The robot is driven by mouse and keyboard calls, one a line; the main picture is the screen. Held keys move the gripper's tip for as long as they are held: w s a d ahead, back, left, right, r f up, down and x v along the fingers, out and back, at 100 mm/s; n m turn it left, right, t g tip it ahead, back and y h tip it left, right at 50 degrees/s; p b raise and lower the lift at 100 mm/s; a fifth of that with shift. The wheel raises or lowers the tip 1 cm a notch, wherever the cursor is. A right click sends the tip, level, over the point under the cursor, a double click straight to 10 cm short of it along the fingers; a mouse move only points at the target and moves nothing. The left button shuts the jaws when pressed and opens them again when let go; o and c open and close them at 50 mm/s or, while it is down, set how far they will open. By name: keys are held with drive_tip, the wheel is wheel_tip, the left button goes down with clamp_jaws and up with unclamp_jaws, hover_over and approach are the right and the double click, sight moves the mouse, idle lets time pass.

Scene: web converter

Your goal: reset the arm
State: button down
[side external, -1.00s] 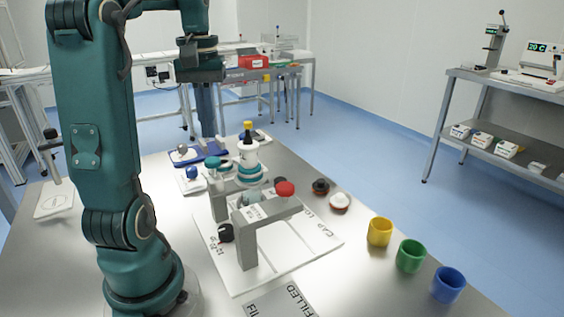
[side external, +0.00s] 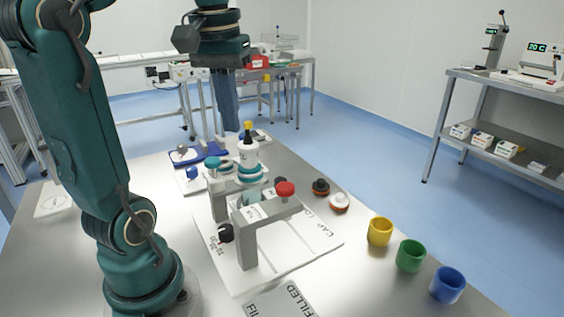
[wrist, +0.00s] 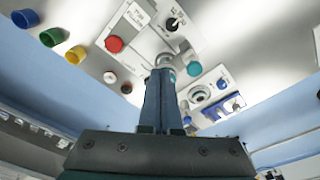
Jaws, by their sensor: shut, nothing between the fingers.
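My gripper (side external: 231,130) hangs pointing down above the far part of the steel table in the side view, with its long fingers together and nothing between them. In the wrist view my gripper (wrist: 162,75) also shows shut, its fingers pressed side by side. Just right of and below its tips in the side view stands a white bottle with a dark neck and yellow top (side external: 248,145). A grey bracket fixture with a red knob (side external: 285,189) stands on a white board (side external: 290,247) at the table's middle. I cannot tell whether the fingertips clear the bottle top in depth.
Yellow (side external: 380,231), green (side external: 410,255) and blue (side external: 448,284) cups line the right edge. Black (side external: 321,186) and white (side external: 339,201) caps lie near the board. A blue tray (side external: 190,154) lies at the back left. The air above the table's right side is clear.

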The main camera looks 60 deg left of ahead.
drive_tip(key=s+d+f+m+t, duration=0.2)
drive_tip(key=d+f+m+t, duration=0.2)
drive_tip(key=d+f+m, duration=0.4)
drive_tip(key=d+f, duration=0.1)
drive_tip(key=d, duration=0.3)
drive_tip(key=shift+s+f+t+h, duration=0.15)
drive_tip(key=shift+s+t+h, duration=0.15)
drive_tip(key=shift+s, duration=0.1)
